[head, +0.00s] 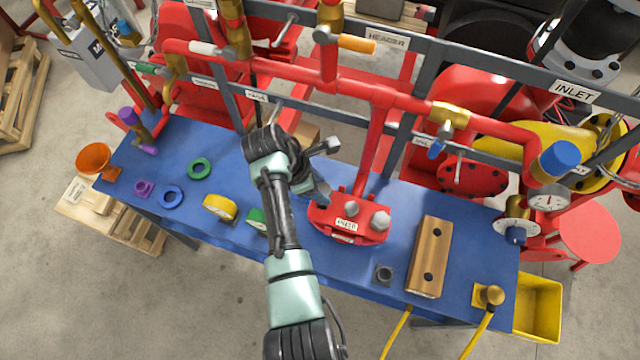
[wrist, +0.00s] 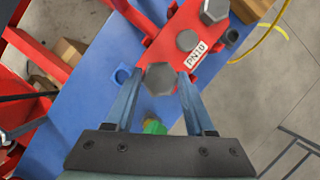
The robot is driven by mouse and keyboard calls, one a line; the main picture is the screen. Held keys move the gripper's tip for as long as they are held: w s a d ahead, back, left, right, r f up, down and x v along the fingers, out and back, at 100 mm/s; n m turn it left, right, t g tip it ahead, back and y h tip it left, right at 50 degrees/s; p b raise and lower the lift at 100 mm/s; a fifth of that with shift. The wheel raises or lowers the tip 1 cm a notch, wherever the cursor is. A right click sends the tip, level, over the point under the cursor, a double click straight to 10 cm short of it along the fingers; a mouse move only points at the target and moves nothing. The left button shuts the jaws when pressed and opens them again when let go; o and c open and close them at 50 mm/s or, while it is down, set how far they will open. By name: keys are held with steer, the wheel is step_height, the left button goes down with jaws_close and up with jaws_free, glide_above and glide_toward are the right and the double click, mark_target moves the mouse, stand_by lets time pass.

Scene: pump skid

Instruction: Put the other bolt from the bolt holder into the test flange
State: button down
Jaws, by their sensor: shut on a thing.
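The red test flange (head: 345,236) lies on the blue bench, with a white label on its front; it also shows in the wrist view (wrist: 168,52). Two grey hex heads stand on it, a smaller one (wrist: 187,40) and a larger one (wrist: 215,11). My gripper (wrist: 160,84) is shut on a grey hex-headed bolt (wrist: 160,78), seen head-on between the fingertips at the flange's left end. The bolt's shank is hidden, so I cannot tell whether it is in a hole. The wooden bolt holder (head: 431,250) shows two dark, empty holes.
Red pipework (head: 372,150) rises just behind the flange. A black nut-like part (head: 384,273) lies between flange and holder. A brass knob (head: 490,294) stands at the right edge.

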steer(key=shift+f+b, duration=1.95)
steer(key=shift+f, duration=0.95)
stand_by(0.4)
steer(key=shift+c, duration=0.9)
jaws_free()
steer(key=b+v, duration=0.1)
steer(key=v, duration=1.2)
steer(key=shift+b, duration=0.4)
